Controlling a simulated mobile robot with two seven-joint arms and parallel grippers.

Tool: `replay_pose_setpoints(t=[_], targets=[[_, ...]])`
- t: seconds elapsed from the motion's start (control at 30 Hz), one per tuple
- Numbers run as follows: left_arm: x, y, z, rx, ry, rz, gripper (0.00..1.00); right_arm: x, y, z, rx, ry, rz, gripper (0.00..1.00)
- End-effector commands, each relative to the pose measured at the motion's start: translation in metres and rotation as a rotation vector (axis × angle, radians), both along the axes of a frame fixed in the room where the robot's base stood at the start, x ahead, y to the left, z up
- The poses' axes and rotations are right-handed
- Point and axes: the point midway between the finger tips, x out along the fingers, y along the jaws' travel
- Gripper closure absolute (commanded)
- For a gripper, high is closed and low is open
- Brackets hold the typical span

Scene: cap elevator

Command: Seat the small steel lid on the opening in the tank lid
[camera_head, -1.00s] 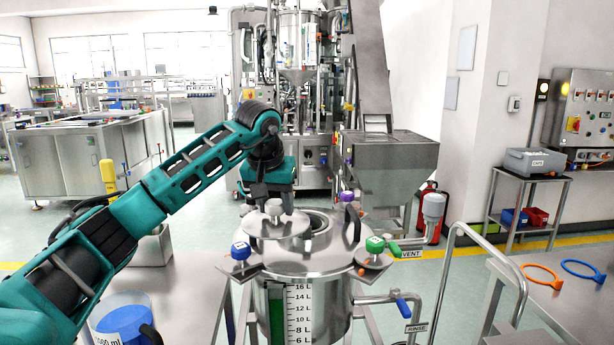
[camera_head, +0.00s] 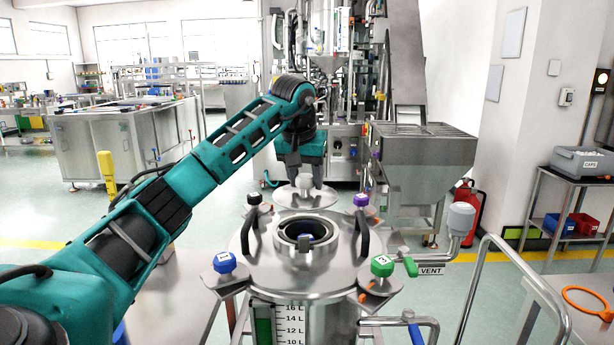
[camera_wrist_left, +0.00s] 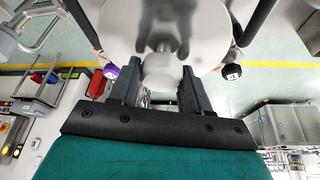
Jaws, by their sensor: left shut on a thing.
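The small steel lid (camera_head: 304,199) is a round, shiny disc with a knob. My left gripper (camera_head: 305,182) is shut on this knob and holds the lid at the far side of the tank lid (camera_head: 265,272). In the left wrist view the lid (camera_wrist_left: 120,25) fills the top and its pale knob (camera_wrist_left: 161,72) sits between the fingers (camera_wrist_left: 160,88). The round, collared opening (camera_head: 306,219) in the tank lid is uncovered, nearer to the head camera than the small lid. Whether the small lid touches anything below is unclear. My right gripper is out of view.
Two dark upright handles (camera_head: 251,232) and (camera_head: 362,232) flank the opening. Clamp knobs ring the rim: blue (camera_head: 225,262), green (camera_head: 382,266), purple (camera_head: 361,200) and black (camera_head: 254,198). A vent pipe (camera_head: 458,222) and a bent rail (camera_head: 490,245) stand to the right.

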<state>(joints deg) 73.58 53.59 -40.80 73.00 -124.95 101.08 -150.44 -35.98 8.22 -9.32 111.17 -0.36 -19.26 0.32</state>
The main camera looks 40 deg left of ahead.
Motion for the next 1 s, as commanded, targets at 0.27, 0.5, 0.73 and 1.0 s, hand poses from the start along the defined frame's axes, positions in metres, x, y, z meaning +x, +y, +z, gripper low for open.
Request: replay_pose_setpoints(t=[0.27, 0.5, 0.73, 1.0], targets=[[-0.001, 0.0, -0.013, -0.001, -0.001, -0.002, 0.94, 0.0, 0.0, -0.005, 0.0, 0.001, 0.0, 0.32], [-0.001, 0.0, -0.032, -0.002, -0.001, -0.001, 0.94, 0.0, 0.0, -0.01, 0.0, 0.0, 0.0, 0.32], [-0.001, 0.0, -0.051, -0.001, -0.002, -0.002, 0.94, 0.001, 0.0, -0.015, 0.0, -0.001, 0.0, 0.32], [-0.001, 0.0, -0.06, -0.002, -0.001, -0.001, 0.94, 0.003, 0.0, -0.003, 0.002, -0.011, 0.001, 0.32]])
